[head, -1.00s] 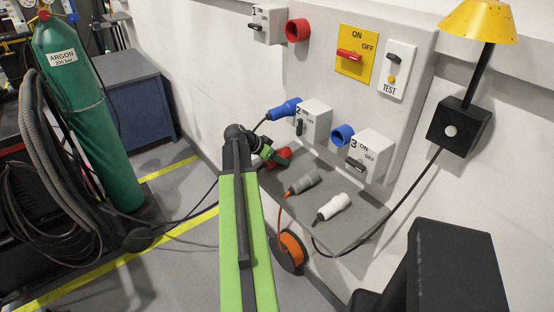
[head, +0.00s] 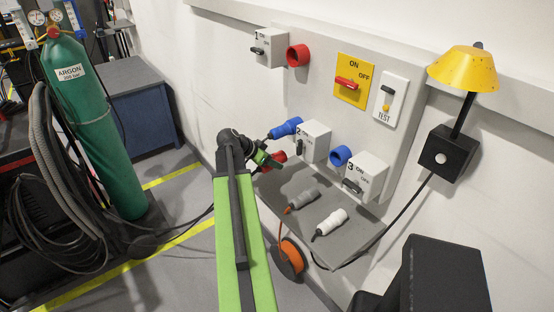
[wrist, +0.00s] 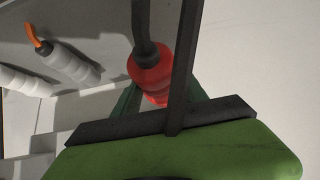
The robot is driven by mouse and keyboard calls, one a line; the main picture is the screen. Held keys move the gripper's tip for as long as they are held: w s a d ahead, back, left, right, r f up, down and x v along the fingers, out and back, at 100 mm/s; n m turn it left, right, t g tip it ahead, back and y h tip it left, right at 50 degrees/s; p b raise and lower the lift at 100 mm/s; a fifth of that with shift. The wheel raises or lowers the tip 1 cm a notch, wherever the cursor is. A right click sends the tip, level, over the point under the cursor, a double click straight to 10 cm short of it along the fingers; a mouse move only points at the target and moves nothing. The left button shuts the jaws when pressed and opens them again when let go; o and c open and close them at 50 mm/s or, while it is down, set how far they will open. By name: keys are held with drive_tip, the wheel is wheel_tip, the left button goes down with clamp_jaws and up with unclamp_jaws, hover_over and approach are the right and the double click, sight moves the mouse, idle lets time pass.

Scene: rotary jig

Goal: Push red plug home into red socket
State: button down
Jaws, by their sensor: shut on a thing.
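The red plug (head: 278,158) is in my gripper (head: 266,160), just above the left end of the grey shelf. In the wrist view the red plug (wrist: 150,74) sits between the green jaws of my gripper (wrist: 160,98), its black cable running up the picture. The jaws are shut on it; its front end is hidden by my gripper. The red socket (head: 298,55) is an open red ring on the right side of the grey box marked 1 (head: 270,48). It is empty and well above the plug.
A blue plug (head: 285,128) sits at box 2 (head: 313,142), just above my gripper. A grey plug (head: 303,198) and a white plug (head: 331,222) lie on the shelf (head: 350,240). A yellow lamp (head: 463,70) stands out at right.

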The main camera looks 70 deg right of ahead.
drive_tip(key=w+a, duration=0.9)
drive_tip(key=a, duration=0.5)
drive_tip(key=shift+a, duration=0.2)
drive_tip(key=shift+w, duration=0.1)
